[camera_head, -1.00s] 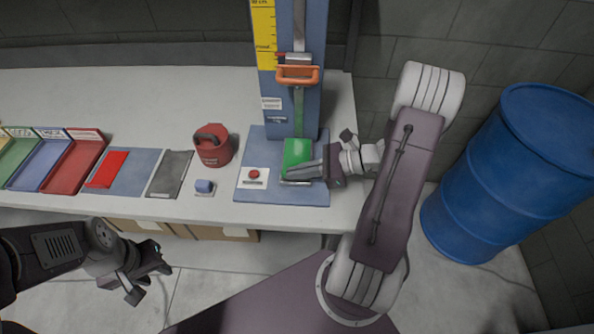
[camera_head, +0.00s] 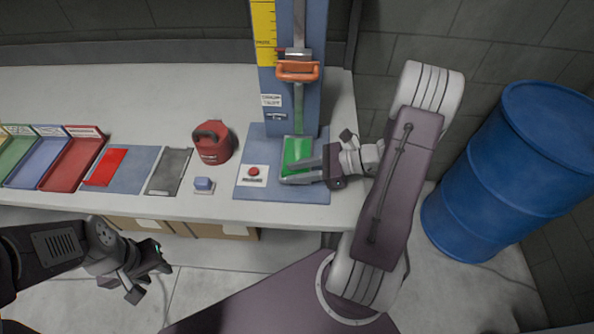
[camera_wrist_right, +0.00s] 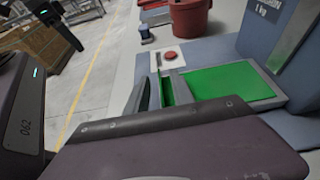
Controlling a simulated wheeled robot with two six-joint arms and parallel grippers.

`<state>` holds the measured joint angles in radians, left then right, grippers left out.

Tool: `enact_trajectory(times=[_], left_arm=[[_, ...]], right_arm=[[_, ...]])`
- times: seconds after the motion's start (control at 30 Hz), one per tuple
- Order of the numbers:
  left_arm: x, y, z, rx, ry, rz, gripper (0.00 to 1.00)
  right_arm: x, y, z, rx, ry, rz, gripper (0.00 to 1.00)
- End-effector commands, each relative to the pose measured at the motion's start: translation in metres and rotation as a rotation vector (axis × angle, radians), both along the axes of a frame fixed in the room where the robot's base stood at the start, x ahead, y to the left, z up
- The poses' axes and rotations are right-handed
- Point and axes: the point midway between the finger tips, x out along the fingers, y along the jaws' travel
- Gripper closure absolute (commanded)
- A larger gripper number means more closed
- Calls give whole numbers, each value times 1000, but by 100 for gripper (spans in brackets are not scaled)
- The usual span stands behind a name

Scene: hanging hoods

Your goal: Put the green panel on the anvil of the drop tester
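The green panel (camera_head: 297,150) lies flat on the anvil at the foot of the blue drop tester (camera_head: 291,100). The panel also shows in the right wrist view (camera_wrist_right: 232,80), inside a grey border. My right gripper (camera_head: 284,171) is low over the panel's near edge. Its two fingers stand apart, with a strip of green visible between them in the right wrist view (camera_wrist_right: 163,90). The fingers hide part of the panel's near side. My left gripper (camera_head: 148,275) hangs in front of the table, away from the panel; its fingers look apart.
An orange-handled drop weight (camera_head: 297,70) hangs above the anvil. A red button (camera_head: 253,171), a small blue block (camera_head: 204,184) and a red canister (camera_head: 212,143) stand to the left. Further left are a red panel (camera_head: 105,167) and colored trays (camera_head: 73,160). A blue barrel (camera_head: 510,170) stands right.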

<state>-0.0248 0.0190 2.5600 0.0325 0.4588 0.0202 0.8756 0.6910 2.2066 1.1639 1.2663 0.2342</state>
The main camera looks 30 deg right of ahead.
Motion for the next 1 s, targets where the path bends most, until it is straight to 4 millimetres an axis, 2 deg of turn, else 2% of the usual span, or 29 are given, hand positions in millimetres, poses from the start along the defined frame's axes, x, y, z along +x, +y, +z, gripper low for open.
enact_trajectory(times=[0.13, 0.3, 0.5, 0.9, 1.0], left_arm=[[0, 0, 2, 0, 0, 0, 64], [0, 0, 5, 0, 0, 0, 64], [0, 0, 7, 0, 0, 0, 64], [0, 0, 7, 0, 0, 0, 64], [0, 0, 9, 0, 0, 0, 64]], right_arm=[[-5, -11, 5, -2, -2, -4, 71], [-24, -42, 20, -4, -2, -6, 71], [-40, -67, 32, -1, 0, -3, 71], [-44, -71, 35, 0, 0, 1, 71], [-40, -61, 37, -2, -1, 41, 71]])
